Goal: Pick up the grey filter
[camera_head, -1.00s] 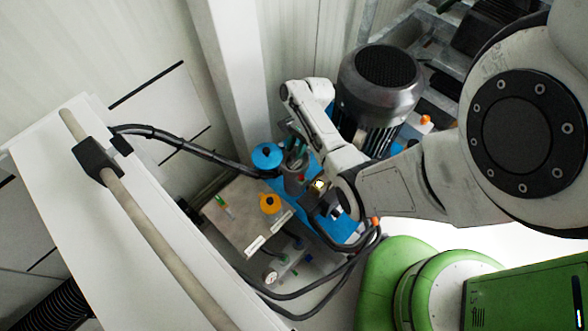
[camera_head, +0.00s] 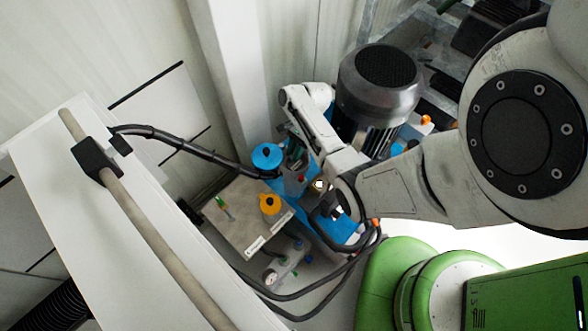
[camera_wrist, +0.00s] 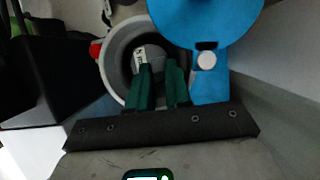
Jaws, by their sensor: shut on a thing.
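The grey filter (camera_wrist: 117,48) shows in the wrist view as a round, hollow, light grey cup with its opening facing the camera. My gripper (camera_wrist: 160,70) has two green fingers that reach over the near rim into this opening and are closed on the filter. The inside of the filter is dark and partly hidden by the fingers. In the head view, the grey filter (camera_head: 294,186) is a small grey shape just below my gripper (camera_head: 296,160), beside the blue pump body. The exact contact is too small to tell there.
A blue round cap (camera_head: 267,156) stands close on the left and fills the upper right of the wrist view (camera_wrist: 215,25). An orange cap (camera_head: 270,204) sits on a grey box. A large dark motor (camera_head: 378,85) stands behind my arm. Black hoses run around the pump.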

